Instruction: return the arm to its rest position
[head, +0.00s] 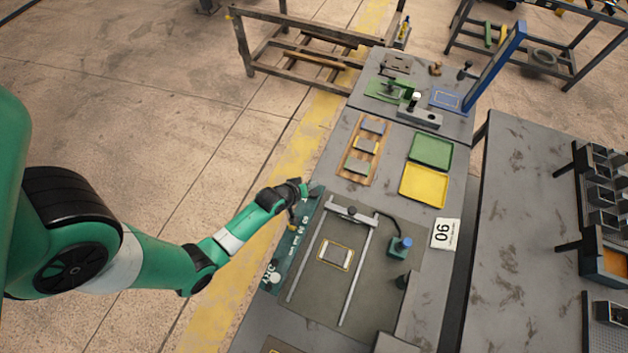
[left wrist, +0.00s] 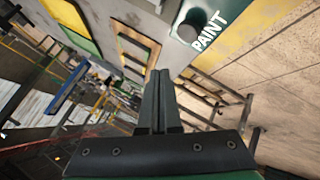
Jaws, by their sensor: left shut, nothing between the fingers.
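My left arm, green with black joints, comes in from the left in the head view. Its gripper (head: 293,222) is over the near left edge of the grey workbench, by a dark green strip with white lettering (head: 283,262). In the left wrist view the two fingers of the left gripper (left wrist: 159,72) are together, with nothing between them. My right gripper is not in view.
The workbench holds a framed fixture (head: 336,253), a yellow tray (head: 423,186), a green tray (head: 431,150) and a wooden board with several small blocks (head: 348,166). A second grey table (head: 510,230) stands right. Floor at left is open.

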